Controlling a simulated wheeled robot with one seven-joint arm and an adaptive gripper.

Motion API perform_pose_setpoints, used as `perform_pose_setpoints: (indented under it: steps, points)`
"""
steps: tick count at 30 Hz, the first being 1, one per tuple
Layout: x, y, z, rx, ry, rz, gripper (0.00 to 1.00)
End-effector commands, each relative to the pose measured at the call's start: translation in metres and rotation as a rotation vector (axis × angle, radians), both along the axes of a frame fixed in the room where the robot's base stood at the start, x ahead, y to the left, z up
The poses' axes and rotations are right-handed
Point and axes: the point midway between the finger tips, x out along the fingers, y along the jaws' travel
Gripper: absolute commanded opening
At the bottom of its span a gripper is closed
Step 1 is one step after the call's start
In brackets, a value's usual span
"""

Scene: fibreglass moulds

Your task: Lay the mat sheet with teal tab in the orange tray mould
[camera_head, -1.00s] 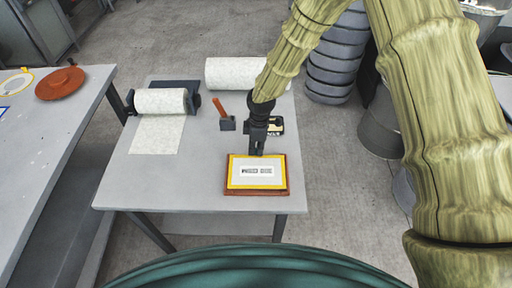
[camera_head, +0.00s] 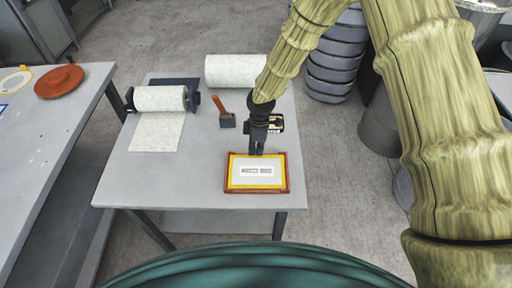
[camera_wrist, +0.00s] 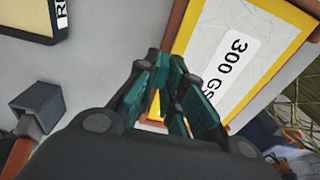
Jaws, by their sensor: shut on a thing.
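The mat sheet (camera_head: 256,185), white with a yellow border and a printed label, lies at the orange-brown rectangular tray mould (camera_head: 257,192) near the table's front edge. The tray rim shows around the sheet. In the wrist view the sheet (camera_wrist: 215,25) and tray rim (camera_wrist: 176,22) are at upper right. My gripper (camera_head: 257,152) is at the sheet's far edge, shut on it. In the wrist view my gripper (camera_wrist: 168,65) shows teal faces; I cannot tell the teal tab from the finger pads. The grasped edge is mostly hidden.
A fabric roll on a stand (camera_head: 160,100) and another roll (camera_head: 235,72) lie at the back. An orange-handled tool (camera_head: 224,112) and a dark labelled box (camera_head: 276,124) stand near my gripper. The left table (camera_head: 50,140) holds a round orange piece (camera_head: 59,82).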

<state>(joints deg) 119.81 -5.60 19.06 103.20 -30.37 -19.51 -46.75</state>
Motion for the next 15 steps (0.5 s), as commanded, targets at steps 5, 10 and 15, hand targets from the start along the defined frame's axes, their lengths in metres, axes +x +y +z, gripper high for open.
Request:
perform_pose_setpoints:
  steps: [5, 10, 15]
  points:
    - [-0.0001, 0.0001, 0.0005, 0.000, 0.000, 0.000, 0.00]
    - [-0.0001, 0.0001, 0.0002, 0.000, 0.000, 0.000, 0.16]
    - [-0.0001, 0.0001, 0.0002, 0.000, 0.000, 0.000, 0.35]
